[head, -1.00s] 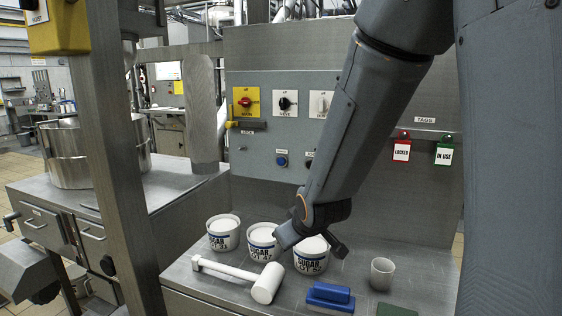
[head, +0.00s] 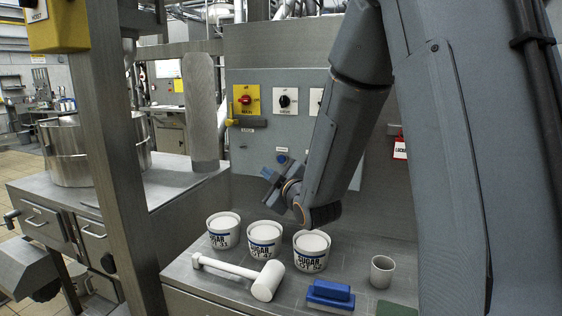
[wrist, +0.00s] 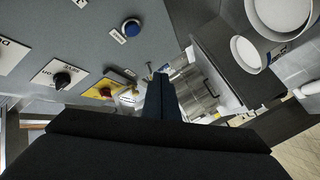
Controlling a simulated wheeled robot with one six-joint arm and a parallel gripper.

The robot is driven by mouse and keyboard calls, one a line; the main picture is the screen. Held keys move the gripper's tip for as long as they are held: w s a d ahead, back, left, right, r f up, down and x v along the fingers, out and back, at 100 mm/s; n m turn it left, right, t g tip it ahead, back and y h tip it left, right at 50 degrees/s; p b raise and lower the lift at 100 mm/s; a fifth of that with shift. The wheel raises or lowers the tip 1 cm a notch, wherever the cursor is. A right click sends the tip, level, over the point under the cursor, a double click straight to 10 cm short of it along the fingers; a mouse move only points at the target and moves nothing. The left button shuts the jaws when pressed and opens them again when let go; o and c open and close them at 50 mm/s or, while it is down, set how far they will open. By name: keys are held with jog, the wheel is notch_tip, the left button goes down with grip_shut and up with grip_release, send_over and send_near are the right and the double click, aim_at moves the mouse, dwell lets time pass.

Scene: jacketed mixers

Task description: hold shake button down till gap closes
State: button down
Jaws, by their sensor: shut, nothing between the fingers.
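A blue push button (head: 282,158) is on the grey control panel (head: 262,143), with a small white label that I cannot read. In the wrist view, a blue button (wrist: 131,28) with its label stands above and left of the fingers. My gripper (head: 268,175) is in front of the panel, just below and left of the button in the head view. In the wrist view, my gripper (wrist: 160,92) is shut and empty, apart from the button. I cannot make out a closing gap in either view.
Rotary switches, one red on a yellow plate (head: 247,99), sit above the button. Below are several sugar tubs (head: 224,233), a white mallet (head: 266,281), a blue block (head: 330,293) and a grey cup (head: 382,271). A steel post (head: 118,150) stands at left.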

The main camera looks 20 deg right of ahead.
aim_at(282, 163)
jog(key=shift+w+d+b, duration=0.1)
jog(key=shift+w+d, duration=0.75)
jog(key=shift+w, duration=0.35)
jog(key=shift+w+d+b, duration=0.1)
jog(key=shift+w+d, duration=0.75)
jog(key=shift+w, duration=0.3)
jog(key=shift+w+d+b, duration=0.1)
jog(key=shift+w+d, duration=0.75)
jog(key=shift+w, duration=0.35)
jog(key=shift+w+d, duration=0.1)
jog(key=shift+w+d, duration=0.15)
jog(key=shift+w, duration=0.1)
jog(key=shift+w+d+b, duration=0.3)
jog(key=shift+b, duration=0.05)
dwell(1.5)
dwell(1.5)
jog(key=shift+s+a, duration=0.55)
jog(key=shift+s, duration=0.1)
